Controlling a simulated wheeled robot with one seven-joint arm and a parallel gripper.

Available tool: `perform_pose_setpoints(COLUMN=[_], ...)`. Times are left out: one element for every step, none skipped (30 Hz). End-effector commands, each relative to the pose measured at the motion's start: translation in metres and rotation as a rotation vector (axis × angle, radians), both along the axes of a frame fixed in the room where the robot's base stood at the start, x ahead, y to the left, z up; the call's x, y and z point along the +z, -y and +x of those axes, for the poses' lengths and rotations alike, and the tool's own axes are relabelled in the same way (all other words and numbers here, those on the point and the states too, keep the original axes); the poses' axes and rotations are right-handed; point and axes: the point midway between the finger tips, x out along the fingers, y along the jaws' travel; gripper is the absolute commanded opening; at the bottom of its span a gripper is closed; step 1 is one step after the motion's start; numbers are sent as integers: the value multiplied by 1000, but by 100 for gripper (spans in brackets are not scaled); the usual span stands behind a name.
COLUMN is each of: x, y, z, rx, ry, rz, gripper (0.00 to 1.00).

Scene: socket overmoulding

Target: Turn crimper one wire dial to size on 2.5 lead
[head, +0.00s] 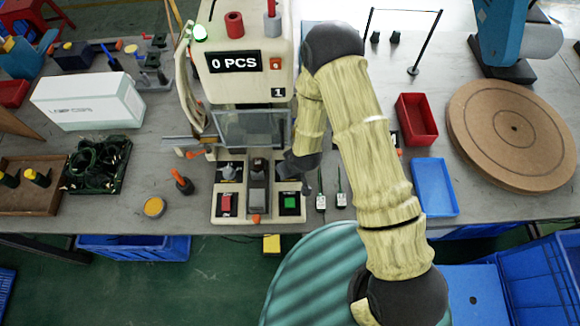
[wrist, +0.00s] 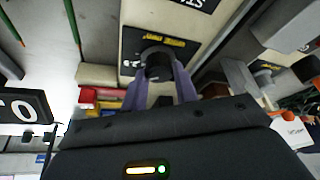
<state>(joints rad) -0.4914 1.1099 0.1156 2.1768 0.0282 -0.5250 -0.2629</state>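Crimper one (head: 245,85) is the cream machine with a "0 PCS" display and a "1" label. My gripper (head: 293,172) is at the right of its lower front, partly hidden by my own wrist. In the wrist view my gripper's two grey-purple fingers (wrist: 158,78) stand either side of a dark round dial (wrist: 158,62). The dial sits by a black plate with yellow lettering, too blurred to read. I cannot tell whether the fingers touch it. Two small leads (head: 320,203) (head: 341,199) lie on the bench right of the crimper; their sizes are not readable.
A red button (head: 226,203) and a green button (head: 291,202) are on the crimper's base. A blue tray (head: 434,187), a red bin (head: 417,119) and a round wooden turntable (head: 515,130) are to the right. A white box (head: 88,100) is to the left.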

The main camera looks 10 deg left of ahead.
Motion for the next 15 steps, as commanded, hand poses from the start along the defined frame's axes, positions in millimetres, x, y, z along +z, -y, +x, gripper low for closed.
perform_pose_setpoints(x=[1, 1, 1, 1, 1, 1, 1, 1, 1, 1, 0, 1, 1, 2, 3], y=[-1, -1, -1, -1, -1, -1, 0, 0, 0, 0, 0, 0, 0, 0, 1], z=[2, 2, 2, 1, 1, 1, 1, 1, 1, 1, 1, 1, 0, 0, 0], rx=[0, 0, 0, 0, 0, 0, 0, 0, 1, 1, 1, 1, 1, 1, 1], ry=[4, 4, 4, 4, 4, 3, 3, 2, 2, 2, 2, 2, 2, 2, 1], rz=[3, 3, 2, 2, 2, 1, 1, 2, 1, 1, 1, 1, 1, 1, 0], gripper=[37, 43, 51, 51, 51, 51, 51, 51, 51, 51, 51, 51, 51, 51, 51])
